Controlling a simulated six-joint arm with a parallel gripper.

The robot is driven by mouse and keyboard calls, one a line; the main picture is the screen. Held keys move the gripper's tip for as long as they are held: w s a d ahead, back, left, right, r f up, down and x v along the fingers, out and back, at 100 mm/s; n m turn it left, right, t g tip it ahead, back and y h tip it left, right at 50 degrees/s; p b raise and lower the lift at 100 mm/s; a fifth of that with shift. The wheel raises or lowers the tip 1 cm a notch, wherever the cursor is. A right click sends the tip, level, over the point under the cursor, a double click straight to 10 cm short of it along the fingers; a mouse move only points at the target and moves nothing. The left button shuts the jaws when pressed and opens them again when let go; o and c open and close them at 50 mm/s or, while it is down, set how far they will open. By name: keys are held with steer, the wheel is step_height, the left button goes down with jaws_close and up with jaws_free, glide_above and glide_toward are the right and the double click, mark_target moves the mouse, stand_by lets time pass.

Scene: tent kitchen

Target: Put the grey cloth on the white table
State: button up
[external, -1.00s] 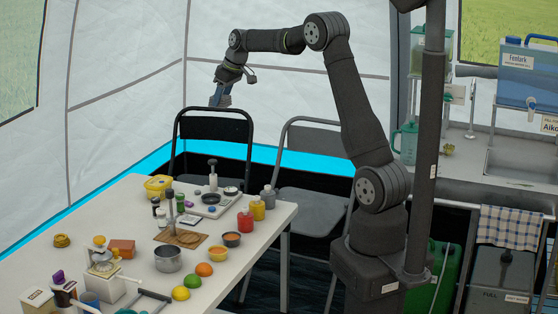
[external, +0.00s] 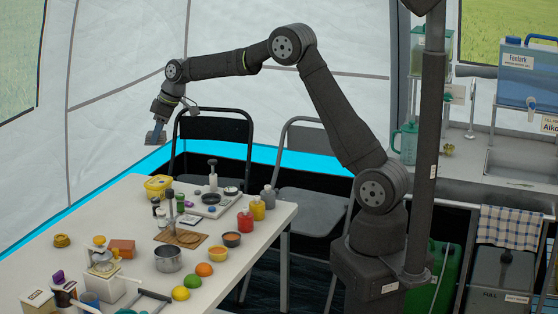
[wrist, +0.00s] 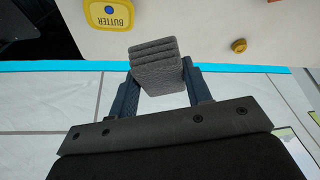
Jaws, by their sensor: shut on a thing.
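The grey cloth (wrist: 157,68) is a folded, layered pad in the wrist view. My gripper (wrist: 158,84) is shut on it, one finger on each side. In the external view my gripper (external: 157,134) hangs in the air beyond the far edge of the white table, fingers pointing down, with the cloth (external: 155,138) at their tips, small and hard to make out. The white table (external: 115,205) stands at the lower left; in the wrist view the table (wrist: 205,42) is at the top, past the cloth.
A yellow butter tub (external: 158,186) stands near the far table edge, and a brass-coloured item (external: 62,241) near the left edge. Bare tabletop lies between them. Jars, bowls, fruit and a pot (external: 168,259) crowd the rest. A black chair (external: 213,135) stands behind the table.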

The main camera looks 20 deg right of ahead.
step_height(320, 180, down, 11)
glide_above(128, 218)
steer(key=d, duration=0.1)
steer(key=f, duration=0.7)
steer(key=shift+s+d+f, duration=0.1)
steer(key=shift+s+d, duration=0.1)
steer(key=shift+f, duration=1.95)
steer(key=shift+f, duration=0.1)
steer(key=o, duration=0.9)
steer(key=shift+f, duration=0.1)
steer(key=shift+o, duration=0.3)
steer(key=shift+r, duration=0.45)
steer(key=v, duration=1.1)
steer(key=shift+s+d+r, duration=0.15)
steer(key=shift+d+r, duration=0.05)
steer(key=shift+d, duration=0.05)
